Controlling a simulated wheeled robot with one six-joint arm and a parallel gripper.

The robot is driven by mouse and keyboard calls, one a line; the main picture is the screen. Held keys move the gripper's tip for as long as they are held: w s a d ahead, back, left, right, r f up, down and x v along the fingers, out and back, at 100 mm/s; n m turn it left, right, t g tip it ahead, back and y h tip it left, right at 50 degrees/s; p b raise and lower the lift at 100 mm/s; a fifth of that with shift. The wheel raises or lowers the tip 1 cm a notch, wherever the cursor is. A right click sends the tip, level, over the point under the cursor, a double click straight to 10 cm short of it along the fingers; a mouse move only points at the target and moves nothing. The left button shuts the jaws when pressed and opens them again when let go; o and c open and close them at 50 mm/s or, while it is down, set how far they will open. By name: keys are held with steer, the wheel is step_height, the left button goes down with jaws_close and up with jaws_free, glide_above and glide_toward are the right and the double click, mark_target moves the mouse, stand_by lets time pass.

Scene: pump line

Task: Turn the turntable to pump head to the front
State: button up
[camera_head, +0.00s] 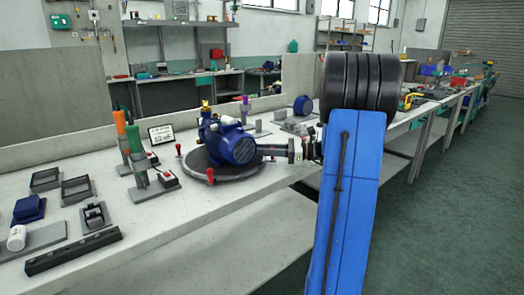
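The turntable (245,174) is a dark round disc on the white bench, with red knobs (210,175) at its edge. A blue pump motor (236,147) lies on it, its round ribbed end facing the front right. A part with a yellow tip (205,105) stands up at the motor's far left; the pump head itself is not clearly visible. My gripper (268,151) reaches in from the right over the disc's right side, close to the motor. Its fingers are too small to read, and I cannot tell whether they touch anything.
Left of the turntable stand green and orange-handled tools (134,138), a small sign (161,134) and a red-topped box (168,177). Black trays (77,190) and a long black bar (74,250) lie further left. The bench front before the turntable is clear.

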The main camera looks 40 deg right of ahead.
steer(key=shift+c, duration=0.3)
jaws_close()
steer(key=shift+w+d, duration=0.6)
steer(key=shift+w, duration=0.2)
steer(key=shift+w+d, duration=0.55)
steer(key=shift+w, duration=0.25)
steer(key=shift+o, duration=0.3)
jaws_free()
steer(key=v, duration=1.7)
steer(key=shift+s+d, duration=0.15)
